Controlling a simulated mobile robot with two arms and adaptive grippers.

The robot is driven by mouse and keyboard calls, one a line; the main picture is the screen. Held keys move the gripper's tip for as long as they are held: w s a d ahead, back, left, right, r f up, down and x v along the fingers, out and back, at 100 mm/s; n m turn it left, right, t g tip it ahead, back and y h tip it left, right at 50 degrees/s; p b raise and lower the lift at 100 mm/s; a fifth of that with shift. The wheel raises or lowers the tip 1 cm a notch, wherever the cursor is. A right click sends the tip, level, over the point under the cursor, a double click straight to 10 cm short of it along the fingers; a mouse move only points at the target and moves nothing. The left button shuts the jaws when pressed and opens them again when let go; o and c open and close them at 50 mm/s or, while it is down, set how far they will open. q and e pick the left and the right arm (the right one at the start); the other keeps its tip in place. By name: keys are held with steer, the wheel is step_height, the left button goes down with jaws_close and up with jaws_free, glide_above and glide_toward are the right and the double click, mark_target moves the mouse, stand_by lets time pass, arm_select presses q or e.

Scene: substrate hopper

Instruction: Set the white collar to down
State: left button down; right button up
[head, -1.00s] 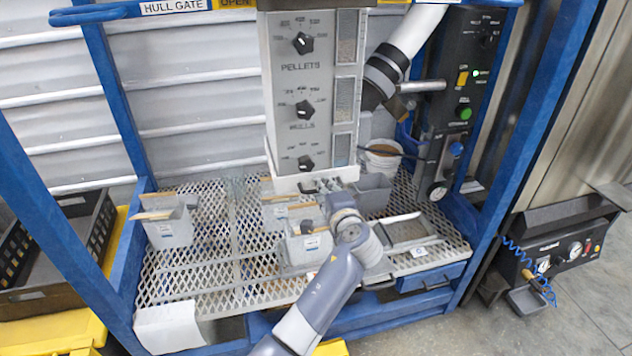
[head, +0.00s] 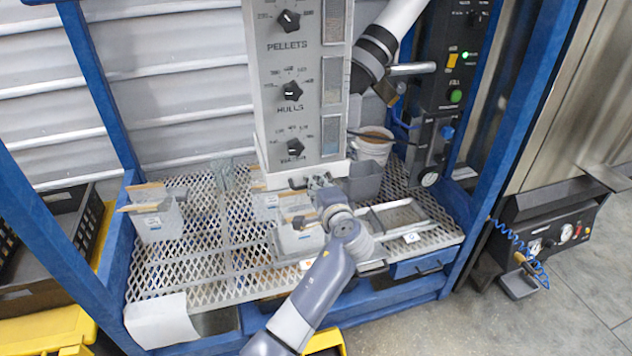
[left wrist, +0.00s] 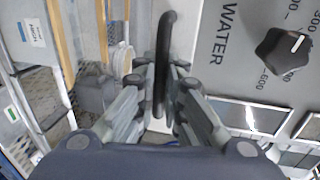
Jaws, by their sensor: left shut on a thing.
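The white collar (head: 268,181) is a pale band around the bottom of the grey dispenser column (head: 258,100), just below the WATER label. Its black bar handle (head: 297,184) is on the front. My left gripper (head: 318,184) is at this handle, at the lower right of the column. In the left wrist view the handle (left wrist: 165,50) runs between the two fingers of my left gripper (left wrist: 158,85), which are shut on it. The collar's white face (left wrist: 188,35) lies beside it. My right gripper is out of view.
Grey bins stand on the mesh shelf (head: 180,265), one at the left (head: 158,222) and one behind my gripper (head: 364,182). A white bucket (head: 374,148) stands further back. Blue frame posts (head: 98,90) flank the shelf. A dark control panel (head: 447,90) is at the right.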

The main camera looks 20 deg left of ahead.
arm_select(q)
steer(key=shift+f, duration=0.3)
steer(key=c, duration=2)
jaws_free()
steer(key=shift+o, duration=0.2)
steer(key=shift+a, duration=0.1)
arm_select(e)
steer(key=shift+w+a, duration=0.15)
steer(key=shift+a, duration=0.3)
